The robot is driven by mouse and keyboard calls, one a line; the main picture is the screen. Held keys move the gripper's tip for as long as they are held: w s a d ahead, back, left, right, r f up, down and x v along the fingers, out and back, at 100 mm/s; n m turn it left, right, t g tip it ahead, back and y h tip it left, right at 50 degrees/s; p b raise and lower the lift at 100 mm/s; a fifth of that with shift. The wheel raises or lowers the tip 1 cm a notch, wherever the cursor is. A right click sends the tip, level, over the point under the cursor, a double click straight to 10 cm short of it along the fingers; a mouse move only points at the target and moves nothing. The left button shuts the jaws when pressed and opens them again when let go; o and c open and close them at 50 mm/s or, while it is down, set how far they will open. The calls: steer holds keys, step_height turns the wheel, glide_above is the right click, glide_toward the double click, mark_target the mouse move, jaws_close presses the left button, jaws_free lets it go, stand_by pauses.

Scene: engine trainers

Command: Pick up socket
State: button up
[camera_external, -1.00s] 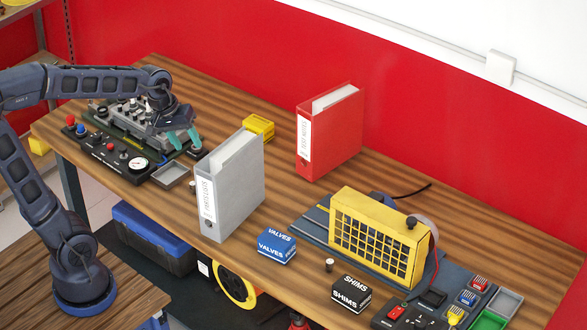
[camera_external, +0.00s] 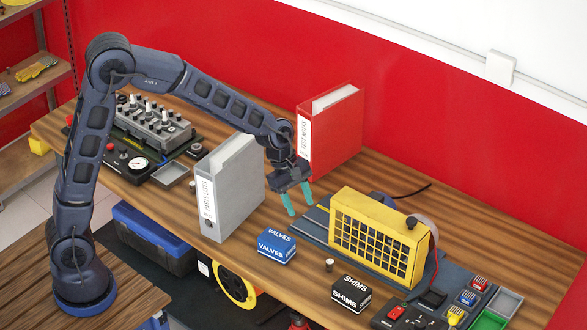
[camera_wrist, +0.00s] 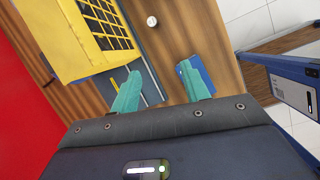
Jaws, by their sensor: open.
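A small round metal piece that looks like the socket (camera_external: 329,264) stands on the wooden table between the blue VALVES box and the black SHIMS box. It also shows in the wrist view near the top as a pale round top (camera_wrist: 152,21). My gripper (camera_external: 301,211) is open and empty, with teal fingers pointing down, above the table between the grey binder and the yellow grille unit. In the wrist view its fingers (camera_wrist: 160,82) are spread apart, and the metal piece lies beyond them, untouched.
The yellow grille unit (camera_external: 376,240) stands close right of my gripper. The blue VALVES box (camera_external: 276,246), black SHIMS box (camera_external: 351,295), grey binder (camera_external: 233,190) and red binder (camera_external: 335,135) stand around. Bare wood lies around the metal piece.

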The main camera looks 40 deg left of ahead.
mark_target(329, 261)
steer(key=d+f, duration=0.3)
steer(key=f, duration=0.1)
steer(key=d+f+n, duration=0.1)
steer(key=d+f, duration=0.2)
steer(key=f, duration=0.1)
steer(key=d+f+n, duration=0.1)
steer(key=d+f, duration=0.2)
steer(key=f, duration=0.1)
steer(key=shift+w+f+g, duration=0.15)
steer(key=shift+w+g, duration=0.1)
steer(key=shift+g, duration=0.05)
steer(key=shift+x, duration=2.55)
steer(key=shift+w+a+f, duration=0.1)
steer(key=shift+w+a, duration=0.05)
jaws_close()
